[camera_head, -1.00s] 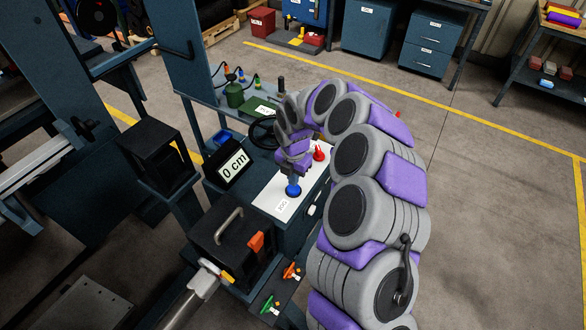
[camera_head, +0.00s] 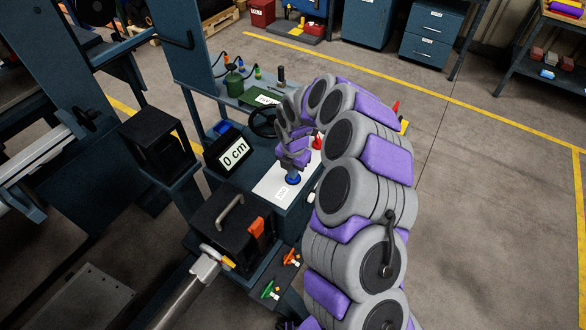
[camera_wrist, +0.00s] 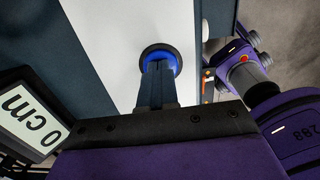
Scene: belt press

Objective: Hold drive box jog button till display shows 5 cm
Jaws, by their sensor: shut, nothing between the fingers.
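The blue jog button (camera_head: 293,180) sits on the white top plate of the drive box (camera_head: 270,187), beside a "JOG" label. The display (camera_head: 234,154) to its left reads "0 cm"; it also shows at the left of the wrist view (camera_wrist: 28,122). My gripper (camera_head: 293,174) points down with its fingers shut and empty, directly over the button. In the wrist view the shut fingers (camera_wrist: 157,72) overlap the blue button (camera_wrist: 160,58), hiding most of it. I cannot tell whether the tips touch it or press it.
A red switch (camera_head: 317,141) stands on the plate behind my gripper. A black handwheel (camera_head: 263,122) is behind the display. Open floor lies right.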

